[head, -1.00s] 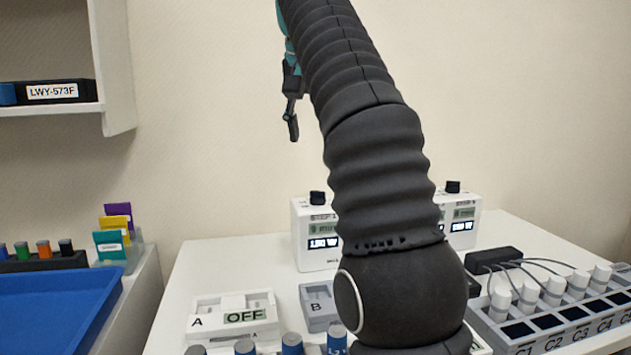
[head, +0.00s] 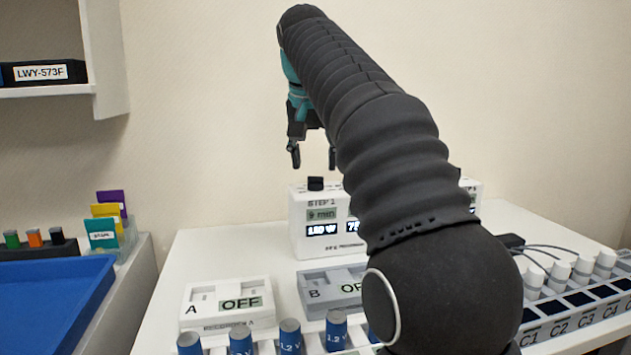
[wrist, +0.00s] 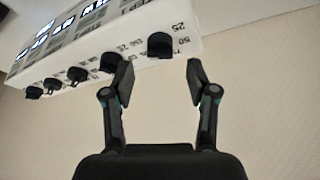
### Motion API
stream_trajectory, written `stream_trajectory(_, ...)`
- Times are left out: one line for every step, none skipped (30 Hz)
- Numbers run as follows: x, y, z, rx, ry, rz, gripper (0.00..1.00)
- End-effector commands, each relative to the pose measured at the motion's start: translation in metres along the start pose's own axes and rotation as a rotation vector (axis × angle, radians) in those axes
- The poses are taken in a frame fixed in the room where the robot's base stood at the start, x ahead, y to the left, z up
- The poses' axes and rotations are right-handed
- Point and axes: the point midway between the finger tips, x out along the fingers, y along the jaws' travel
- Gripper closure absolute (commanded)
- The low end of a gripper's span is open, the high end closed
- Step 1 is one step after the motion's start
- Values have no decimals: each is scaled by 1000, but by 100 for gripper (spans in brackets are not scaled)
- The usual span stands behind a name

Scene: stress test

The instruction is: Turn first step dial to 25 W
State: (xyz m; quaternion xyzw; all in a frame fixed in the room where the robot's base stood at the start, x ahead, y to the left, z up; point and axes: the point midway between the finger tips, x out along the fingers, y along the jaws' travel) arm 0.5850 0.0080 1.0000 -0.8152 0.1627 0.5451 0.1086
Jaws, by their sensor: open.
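The first step dial is a black knob (head: 316,183) on top of the white Step 1 box (head: 305,246), at its left end. It also shows in the wrist view (wrist: 160,45), with 25, 50 and 75 marks beside it. The box's front has a green "9 min" display and lit dark displays, partly hidden by my arm. My gripper (head: 313,157) is open and empty above the dial, fingers pointing down. In the wrist view my gripper (wrist: 159,78) has the dial ahead of and between its fingertips, apart from both.
In the wrist view a neighbouring dial (wrist: 113,62) sits close by the left finger, with several more dials along the row. Recorder A (head: 228,304), recorder B (head: 325,287) and several blue cells (head: 290,335) stand in front. A blue tray (head: 50,300) is at left.

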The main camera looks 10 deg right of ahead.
Motion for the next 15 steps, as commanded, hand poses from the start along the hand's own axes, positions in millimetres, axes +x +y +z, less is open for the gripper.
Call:
stream_trajectory(11, 0, 2, 0, -1, 1, 42)
stream_trajectory(15, 0, 2, 0, -2, 0, 42)
stream_trajectory(20, 0, 1, 0, 0, 0, 42)
stream_trajectory(24, 0, 1, 0, 0, 0, 42)
stream_trajectory(27, 0, 1, -1, -1, 0, 42)
stream_trajectory(30, 0, 1, -1, -1, 0, 42)
stream_trajectory(32, 0, 1, -1, 0, -1, 42)
stream_trajectory(34, 0, 1, -1, 0, -1, 42)
stream_trajectory(36, -1, 1, -1, 1, -1, 42)
stream_trajectory(38, -1, 1, -1, 0, -1, 42)
stream_trajectory(39, -1, 1, -1, 0, -1, 42)
stream_trajectory(39, -1, 1, -1, 0, -1, 42)
stream_trajectory(40, -1, 0, -1, 0, -1, 42)
stream_trajectory(40, -1, 0, -1, 0, -1, 42)
stream_trajectory(40, -1, 0, -1, 0, -1, 42)
